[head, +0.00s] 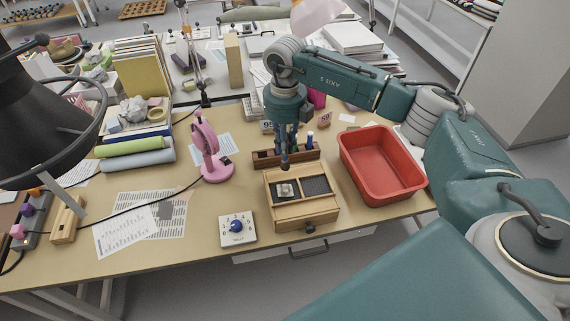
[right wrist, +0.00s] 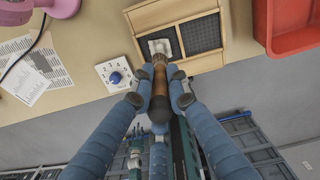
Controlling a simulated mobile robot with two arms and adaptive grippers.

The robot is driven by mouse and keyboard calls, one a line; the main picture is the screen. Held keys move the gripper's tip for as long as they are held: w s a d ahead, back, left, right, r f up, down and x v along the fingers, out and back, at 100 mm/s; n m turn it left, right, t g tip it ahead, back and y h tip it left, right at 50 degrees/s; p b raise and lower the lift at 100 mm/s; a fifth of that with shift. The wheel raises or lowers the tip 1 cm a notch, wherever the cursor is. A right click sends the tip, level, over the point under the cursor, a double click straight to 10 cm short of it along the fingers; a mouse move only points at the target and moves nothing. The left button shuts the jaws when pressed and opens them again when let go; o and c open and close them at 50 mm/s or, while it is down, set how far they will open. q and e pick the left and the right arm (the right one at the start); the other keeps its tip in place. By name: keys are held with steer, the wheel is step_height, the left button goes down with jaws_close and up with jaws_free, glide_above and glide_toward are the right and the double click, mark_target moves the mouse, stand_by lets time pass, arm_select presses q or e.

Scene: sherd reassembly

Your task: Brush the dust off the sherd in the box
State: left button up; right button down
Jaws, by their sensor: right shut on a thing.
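The wooden box (head: 302,216) stands on the table, with two dark compartments on top. A pale grey sherd (head: 286,190) lies in its left compartment; it also shows in the right wrist view (right wrist: 160,44). The right compartment is dark and looks empty. My right gripper (head: 286,137) points down over the box. In the right wrist view it is shut on the brown handle of a brush (right wrist: 160,92). The brush's tip end points at the sherd and covers its near edge; I cannot tell whether they touch. My left gripper is not in view.
A red tray (head: 378,185) stands close to the box's right. A wooden rack (head: 268,157) with upright tools is right behind the box. A pink fan-like device (head: 207,142) and a white dial unit (head: 237,229) stand to the left. A black lamp (head: 40,110) hangs over the left side.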

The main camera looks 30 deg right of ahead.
mark_target(284, 166)
steer(key=shift+a+f+b, duration=0.1)
steer(key=shift+f+b, duration=1.75)
steer(key=shift+f, duration=0.95)
steer(key=shift+f+b, duration=0.75)
steer(key=shift+f, duration=0.35)
